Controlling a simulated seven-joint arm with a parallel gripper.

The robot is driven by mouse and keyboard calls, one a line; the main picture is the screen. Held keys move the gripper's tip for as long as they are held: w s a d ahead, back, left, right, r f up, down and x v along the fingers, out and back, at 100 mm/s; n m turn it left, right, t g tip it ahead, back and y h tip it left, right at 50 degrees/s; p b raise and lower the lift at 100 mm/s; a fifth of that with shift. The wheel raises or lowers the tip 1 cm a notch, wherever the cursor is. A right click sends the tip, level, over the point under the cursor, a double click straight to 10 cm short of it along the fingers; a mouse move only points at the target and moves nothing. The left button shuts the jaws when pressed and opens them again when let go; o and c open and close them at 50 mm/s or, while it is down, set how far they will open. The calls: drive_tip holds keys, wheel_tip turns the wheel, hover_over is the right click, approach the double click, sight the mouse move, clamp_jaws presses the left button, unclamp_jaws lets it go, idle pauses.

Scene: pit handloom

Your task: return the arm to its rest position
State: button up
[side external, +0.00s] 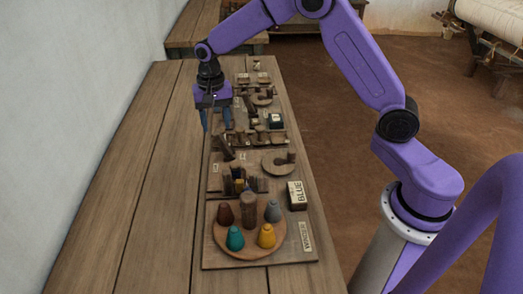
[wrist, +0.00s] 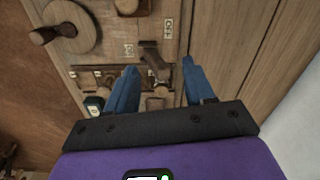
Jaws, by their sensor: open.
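My gripper (side external: 214,122) hangs fingers-down from the raised purple arm, above the left edge of the row of wooden boards. In the wrist view its two blue fingers (wrist: 161,80) are spread apart with nothing between them. Beyond the fingertips, lower down, a dark wooden lever (wrist: 154,62) on a board shows in the gap. The gripper appears apart from it, though the exact height is hard to tell.
A pale wall (side external: 70,100) stands left; the table's left planks are clear.

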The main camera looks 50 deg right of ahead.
drive_tip(key=s+a+r+n, duration=0.25)
drive_tip(key=s+n, duration=0.25)
drive_tip(key=s, duration=0.4)
drive_tip(key=s+a+r+n, duration=0.2)
drive_tip(key=s+r+n, duration=0.25)
drive_tip(key=s, duration=0.55)
drive_tip(key=s+d+n, duration=0.3)
drive_tip(key=s+n, duration=0.2)
drive_tip(key=s, duration=0.3)
drive_tip(key=s+d+n, duration=0.4)
drive_tip(key=s+n, duration=0.1)
drive_tip(key=s, duration=0.4)
drive_tip(key=shift+s+d+f, duration=0.15)
drive_tip(key=shift+s+f, duration=0.1)
drive_tip(key=shift+s, duration=0.05)
